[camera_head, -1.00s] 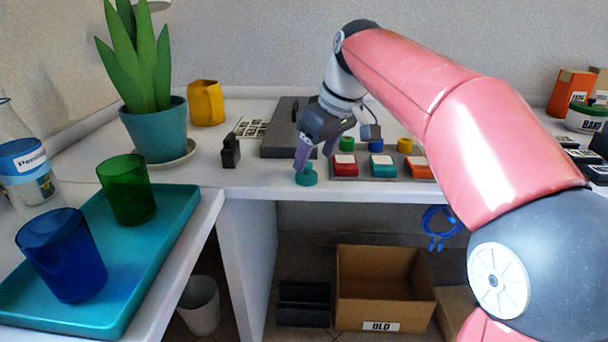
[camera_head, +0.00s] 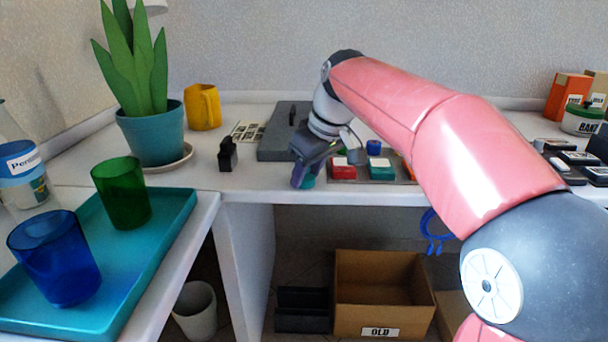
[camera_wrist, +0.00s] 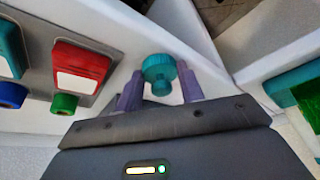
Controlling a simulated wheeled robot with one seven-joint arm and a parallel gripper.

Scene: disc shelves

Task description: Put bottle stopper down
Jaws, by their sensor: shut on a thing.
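The teal bottle stopper (camera_wrist: 160,70) is between the purple fingers of my gripper (camera_wrist: 161,88) in the wrist view, with its ridged disc facing the camera. In the head view my gripper (camera_head: 303,173) is low at the front edge of the white counter, left of the labelled blocks. Only a small part of the stopper (camera_head: 309,182) shows there behind the fingers. My gripper is shut on it. I cannot tell whether the stopper touches the counter.
Red (camera_head: 342,168) and teal (camera_head: 381,168) blocks with white labels sit on a grey tray just right of my gripper. A black item (camera_head: 227,155) stands to the left. The counter (camera_head: 265,179) between is clear. Below is a cardboard box (camera_head: 384,290).

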